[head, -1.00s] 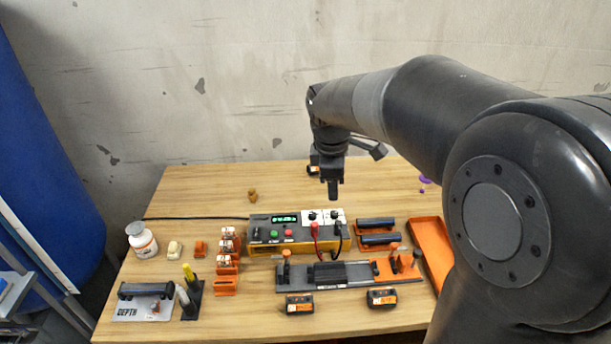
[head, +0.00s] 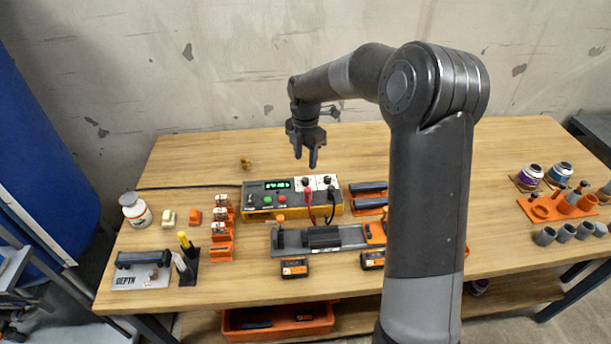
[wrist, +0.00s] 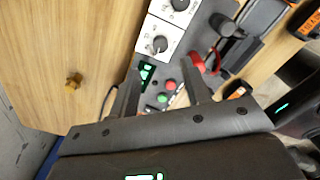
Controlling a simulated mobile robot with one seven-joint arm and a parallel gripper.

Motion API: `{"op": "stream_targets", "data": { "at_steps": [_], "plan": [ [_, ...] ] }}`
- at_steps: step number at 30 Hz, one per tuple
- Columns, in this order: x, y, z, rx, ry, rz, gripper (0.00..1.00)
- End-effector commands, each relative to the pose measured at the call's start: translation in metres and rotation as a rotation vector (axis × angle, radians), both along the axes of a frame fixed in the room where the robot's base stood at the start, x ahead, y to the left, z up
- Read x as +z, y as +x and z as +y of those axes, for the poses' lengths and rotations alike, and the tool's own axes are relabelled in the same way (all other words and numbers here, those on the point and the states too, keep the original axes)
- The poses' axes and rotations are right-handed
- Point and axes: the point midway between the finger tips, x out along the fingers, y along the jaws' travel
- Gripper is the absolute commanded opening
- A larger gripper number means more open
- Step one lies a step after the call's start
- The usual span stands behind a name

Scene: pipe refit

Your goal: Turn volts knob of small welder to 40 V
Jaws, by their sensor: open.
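The small welder (head: 262,213) is a yellow and dark grey box with a lit green display (head: 277,185). Its two dark knobs sit on white plates at the top right: the left knob (head: 305,182) and the right knob (head: 327,181). I cannot read the labels or tell which is volts. My gripper (head: 305,163) is open and empty, pointing down just above and behind the left knob in the head view. In the wrist view, the nearer knob (wrist: 160,44) lies ahead between the fingers (wrist: 160,80), apart from them.
Red and black leads (head: 309,202) plug into the welder's front right. A grey fixture (head: 350,238) stands before it, and orange holders (head: 222,232) to its left. A small brass piece (head: 245,162) lies behind. The table's back right is clear.

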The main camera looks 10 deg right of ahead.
Motion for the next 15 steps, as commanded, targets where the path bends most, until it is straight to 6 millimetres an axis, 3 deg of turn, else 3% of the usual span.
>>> {"op": "stream_targets", "data": {
  "at_steps": [9, 15],
  "plan": [
    [-0.06, -0.001, 0.0, -0.001, 0.0, 0.004, 0.44],
    [-0.077, 0.0, 0.0, -0.001, 0.0, 0.001, 0.44]
  ]
}}
